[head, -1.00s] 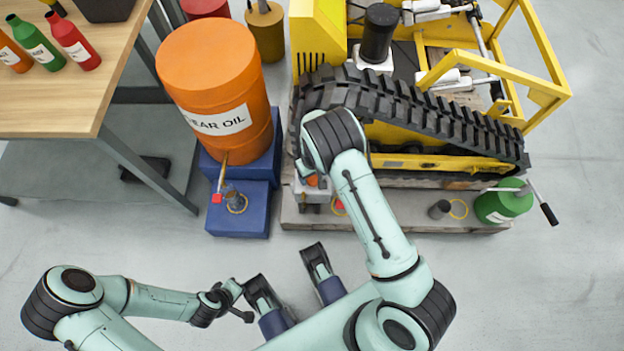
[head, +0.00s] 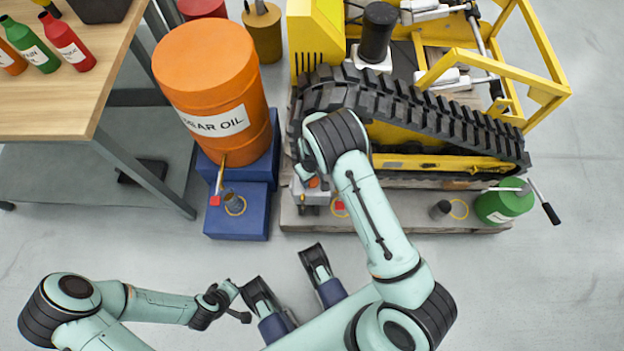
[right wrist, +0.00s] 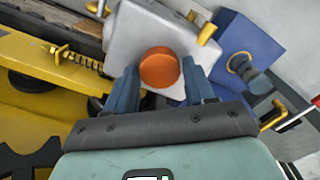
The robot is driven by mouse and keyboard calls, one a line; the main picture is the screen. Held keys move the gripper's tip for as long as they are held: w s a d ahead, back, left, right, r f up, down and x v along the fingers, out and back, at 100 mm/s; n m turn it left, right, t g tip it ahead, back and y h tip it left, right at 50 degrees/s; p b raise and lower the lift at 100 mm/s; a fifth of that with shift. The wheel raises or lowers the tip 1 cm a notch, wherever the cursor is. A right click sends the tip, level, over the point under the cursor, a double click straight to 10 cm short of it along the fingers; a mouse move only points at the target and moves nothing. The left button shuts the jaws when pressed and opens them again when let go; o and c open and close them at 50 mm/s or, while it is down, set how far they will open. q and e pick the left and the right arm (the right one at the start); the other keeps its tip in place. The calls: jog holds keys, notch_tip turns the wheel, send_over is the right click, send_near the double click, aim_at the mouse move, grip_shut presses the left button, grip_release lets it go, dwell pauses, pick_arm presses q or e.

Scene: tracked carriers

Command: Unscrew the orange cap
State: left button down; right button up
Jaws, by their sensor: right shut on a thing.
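The orange cap (right wrist: 159,68) is round and sits on top of a pale grey container (right wrist: 128,40) in the right wrist view. My right gripper (right wrist: 160,80) has its two blue fingers on either side of the cap and is shut on it. In the head view my right arm hides most of this, and only a bit of the orange cap (head: 314,182) shows beside the arm's end. My left gripper (head: 239,302) is low in the head view, away from the container, with its fingers apart and nothing between them.
A yellow tracked machine (head: 440,162) stands behind and right of the container. A blue stand (head: 238,222) with an orange oil drum (head: 212,80) is to the left. A green can (head: 502,206) is at the right. A wooden bench (head: 70,90) is at the far left.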

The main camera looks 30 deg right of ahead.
jog(key=n, duration=0.4)
jog(key=shift+n, duration=0.3)
jog(key=n+b, duration=0.1)
jog(key=n, duration=0.3)
jog(key=n, duration=0.2)
jog(key=shift+f+n, duration=0.1)
jog(key=shift+n, duration=0.3)
jog(key=n+b, duration=0.1)
jog(key=n, duration=0.3)
jog(key=shift+n, duration=1.4)
